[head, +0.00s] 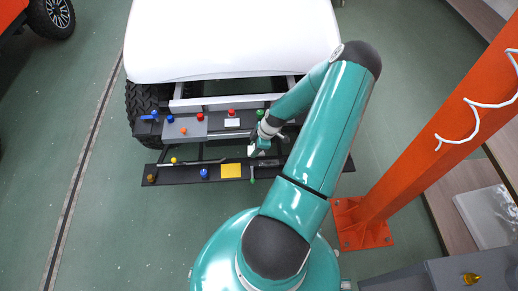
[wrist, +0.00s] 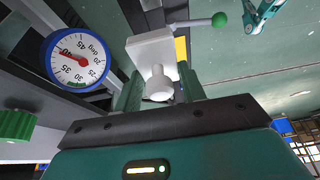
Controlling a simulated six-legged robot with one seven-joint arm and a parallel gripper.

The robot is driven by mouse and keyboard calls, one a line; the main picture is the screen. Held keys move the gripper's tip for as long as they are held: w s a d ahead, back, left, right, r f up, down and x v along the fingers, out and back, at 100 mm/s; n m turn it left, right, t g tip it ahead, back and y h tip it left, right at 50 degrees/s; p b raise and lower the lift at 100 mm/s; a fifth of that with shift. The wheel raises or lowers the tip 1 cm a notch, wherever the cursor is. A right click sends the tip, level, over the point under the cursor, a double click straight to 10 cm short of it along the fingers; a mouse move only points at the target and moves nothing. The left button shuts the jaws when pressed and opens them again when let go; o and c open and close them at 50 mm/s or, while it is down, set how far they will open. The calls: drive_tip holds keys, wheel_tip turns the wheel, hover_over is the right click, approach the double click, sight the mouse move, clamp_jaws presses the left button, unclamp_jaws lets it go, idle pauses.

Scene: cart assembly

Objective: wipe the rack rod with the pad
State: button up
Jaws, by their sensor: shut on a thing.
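My gripper (head: 258,148) is shut on a white block-like pad with a rounded pale grip (wrist: 158,85). The green fingers (wrist: 160,90) stand either side of that grip in the wrist view. The pad's white body (wrist: 150,48) points away from my palm; its white tip (head: 251,150) also shows in the head view.
A blue-rimmed dial (wrist: 105,60) is left of the pad. The rack carries a yellow plate (head: 231,170) and a blue knob (head: 204,174). Red buttons (head: 232,112) sit on the panel behind. An orange post (head: 420,135) stands at the right. Floor at the left is clear.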

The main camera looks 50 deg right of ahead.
sight(273, 162)
drive_tip(key=shift+s+d+f, duration=0.2)
drive_tip(key=shift+s, duration=0.25)
drive_tip(key=shift+s+d+f, duration=0.2)
drive_tip(key=shift+s, duration=0.2)
drive_tip(key=shift+f, duration=2.9)
drive_tip(key=shift+f, duration=1)
drive_tip(key=shift+s+d, duration=0.1)
drive_tip(key=shift+s+d+r, duration=0.1)
drive_tip(key=shift+s+d, duration=1.05)
drive_tip(key=shift+s, duration=0.15)
drive_tip(key=shift+s+d, duration=1.25)
drive_tip(key=shift+s, duration=0.2)
